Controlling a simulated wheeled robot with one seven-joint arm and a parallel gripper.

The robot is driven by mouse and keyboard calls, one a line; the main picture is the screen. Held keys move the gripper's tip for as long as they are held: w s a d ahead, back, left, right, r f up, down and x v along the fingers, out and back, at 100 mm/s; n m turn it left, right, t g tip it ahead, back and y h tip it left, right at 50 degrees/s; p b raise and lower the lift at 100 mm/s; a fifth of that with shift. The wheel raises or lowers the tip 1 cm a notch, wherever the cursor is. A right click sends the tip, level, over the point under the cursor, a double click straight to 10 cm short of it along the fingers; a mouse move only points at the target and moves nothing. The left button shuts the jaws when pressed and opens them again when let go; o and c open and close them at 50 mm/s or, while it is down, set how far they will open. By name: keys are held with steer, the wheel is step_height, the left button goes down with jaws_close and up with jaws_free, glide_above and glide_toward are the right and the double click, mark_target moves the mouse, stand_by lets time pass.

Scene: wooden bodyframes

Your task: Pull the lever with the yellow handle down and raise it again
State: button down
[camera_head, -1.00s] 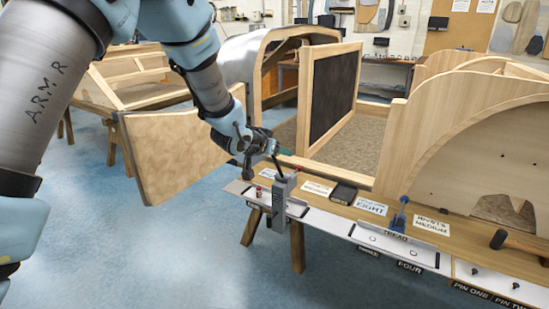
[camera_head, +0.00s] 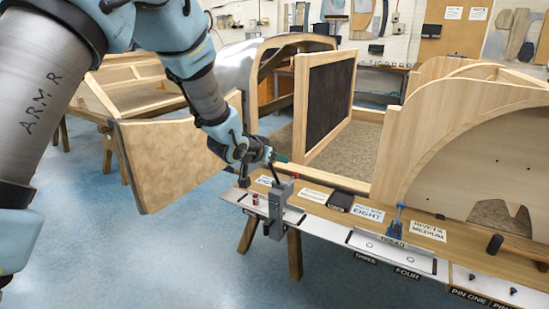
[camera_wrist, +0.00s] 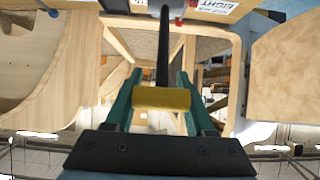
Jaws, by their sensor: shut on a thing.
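The lever (camera_wrist: 163,45) is a dark rod rising from a grey bracket (camera_head: 279,208) clamped at the bench's front edge in the head view. Its yellow handle (camera_wrist: 162,99) lies crosswise between the green fingers in the wrist view. My gripper (camera_wrist: 160,97) is shut on this handle. In the head view my gripper (camera_head: 279,158) is at the top of the lever, just above the bracket, and mostly hides the yellow handle. The lever stands near upright there, slightly tilted.
A wooden bench (camera_head: 318,201) carries labels, a black box (camera_head: 341,200) and a blue clamp-like tool (camera_head: 396,221). Wooden body frames stand close behind, with a panel (camera_head: 172,160) to the left of my gripper. Blue floor lies open in front.

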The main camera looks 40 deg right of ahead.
steer(key=shift+s+a+f, duration=0.1)
steer(key=shift+a+f, duration=0.05)
steer(key=shift+f, duration=0.4)
steer(key=c, duration=0.6)
jaws_free()
steer(key=shift+o, duration=1.8)
steer(key=shift+r, duration=0.2)
steer(key=shift+r, duration=0.1)
steer(key=b+v, duration=0.2)
steer(key=v, duration=0.8)
steer(key=shift+a+r, duration=0.15)
